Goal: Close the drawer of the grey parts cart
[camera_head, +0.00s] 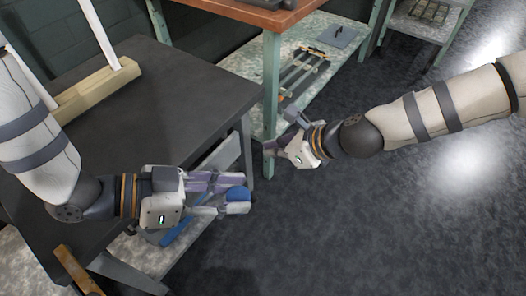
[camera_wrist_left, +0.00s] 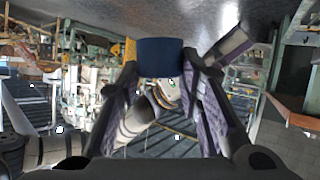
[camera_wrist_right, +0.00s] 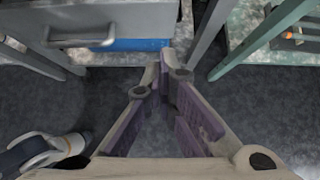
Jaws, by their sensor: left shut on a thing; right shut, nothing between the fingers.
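The grey cart appears to be the dark-topped unit (camera_head: 165,100) at left in the head view. Under its edge a pale grey drawer (camera_head: 222,156) shows partly; my left arm covers some of it. The drawer front (camera_wrist_right: 125,12) with its bar handle (camera_wrist_right: 82,40) is at the upper left of the right wrist view. How far it stands out I cannot tell. My left gripper (camera_head: 238,196) is shut on a dark blue block (camera_wrist_left: 160,57), in front of the cart. My right gripper (camera_head: 270,149) is shut and empty, right of the drawer and apart from the handle.
A green-legged bench (camera_head: 270,105) with a wooden top stands just behind my right gripper. Its lower shelf (camera_head: 243,65) holds a rack and a grey plate. A blue item (camera_head: 176,232) lies low under the cart. The dark floor (camera_head: 380,220) at right is clear.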

